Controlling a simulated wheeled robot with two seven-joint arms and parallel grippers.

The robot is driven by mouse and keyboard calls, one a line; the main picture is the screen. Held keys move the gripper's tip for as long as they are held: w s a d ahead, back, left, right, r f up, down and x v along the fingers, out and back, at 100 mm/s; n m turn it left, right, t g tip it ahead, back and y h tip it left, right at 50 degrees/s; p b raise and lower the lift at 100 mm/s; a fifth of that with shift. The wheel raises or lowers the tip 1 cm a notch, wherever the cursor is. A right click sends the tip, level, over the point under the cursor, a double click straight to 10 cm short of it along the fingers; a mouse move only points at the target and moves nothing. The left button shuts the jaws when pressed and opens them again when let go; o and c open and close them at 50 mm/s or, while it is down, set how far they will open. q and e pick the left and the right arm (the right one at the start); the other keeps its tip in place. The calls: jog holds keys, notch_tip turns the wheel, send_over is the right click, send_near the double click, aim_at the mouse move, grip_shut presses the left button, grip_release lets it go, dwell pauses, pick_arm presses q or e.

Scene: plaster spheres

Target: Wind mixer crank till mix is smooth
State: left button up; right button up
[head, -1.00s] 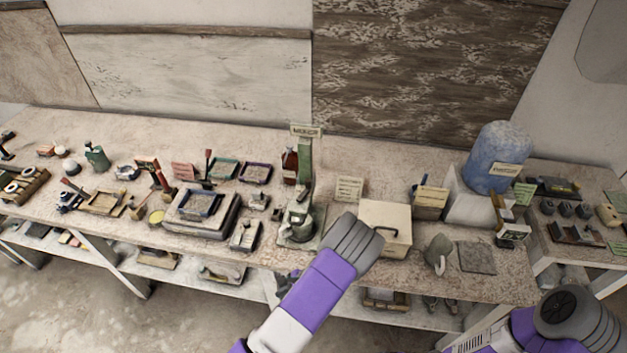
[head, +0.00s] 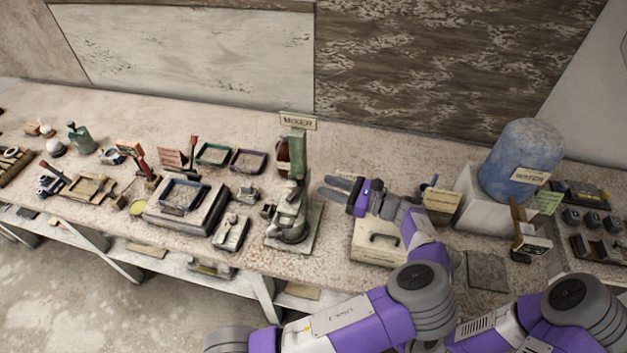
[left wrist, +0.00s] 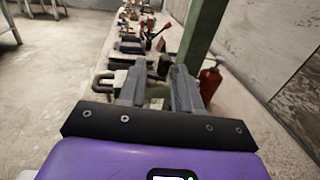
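The mixer (head: 302,178) stands near the table's front edge, with a green upright column, a grey bowl (head: 290,229) at its foot and a MIXER sign (head: 298,122) on top. The green column also shows in the left wrist view (left wrist: 203,32). I cannot clearly make out the crank or the mix in the bowl. My left gripper (head: 324,187) is just right of the mixer column, above the table, fingers pointing left at it. Its two fingers stand apart with nothing held between them in the left wrist view (left wrist: 157,78). My right gripper is out of view.
A cream box with a dark handle (head: 385,240) lies under my left forearm. A red-brown bottle (head: 283,155) stands behind the mixer. A grey block with a tray (head: 185,208) is to its left. A blue drum (head: 522,160) stands at the right.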

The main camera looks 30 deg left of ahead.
aim_at(295, 188)
pick_arm(q)
jog(key=a, duration=0.2)
jog(key=a+f+b, duration=0.1)
jog(key=a, duration=0.2)
jog(key=a+f, duration=0.1)
jog(key=a, duration=0.1)
jog(key=shift+w+a+f, duration=0.2)
jog(key=shift+w+a, duration=0.15)
jog(key=shift+w, duration=0.05)
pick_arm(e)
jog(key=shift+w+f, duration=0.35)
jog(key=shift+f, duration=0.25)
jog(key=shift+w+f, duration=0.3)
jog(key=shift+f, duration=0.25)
pick_arm(q)
grip_shut()
